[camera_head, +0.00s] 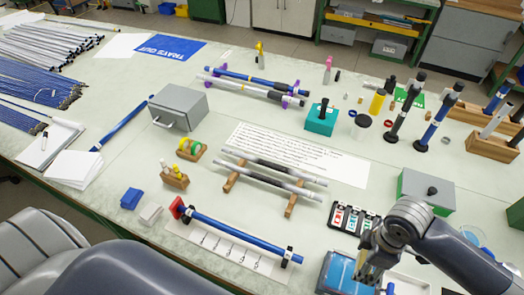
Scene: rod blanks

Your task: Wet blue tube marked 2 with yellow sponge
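A blue tube (240,236) lies on a white marked board (222,246) at the front, with a red stop (178,207) at its left end. Other blue tubes rest on purple supports (264,79), stand upright at the right (440,117) and lie at the left (122,123). I cannot read a 2 on any tube. My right gripper (366,268) points down over a blue tray (338,273) at the front. Its fingertips are too small to tell whether they hold anything. I cannot make out a yellow sponge. My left gripper is out of view.
Two grey rods (268,180) lie across wooden rests in the middle. A grey-green box (428,190) and a black tray (352,216) of small coloured items stand near my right arm. A grey drawer box (180,107) stands at the left. Bundled rods (45,45) cover the far left.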

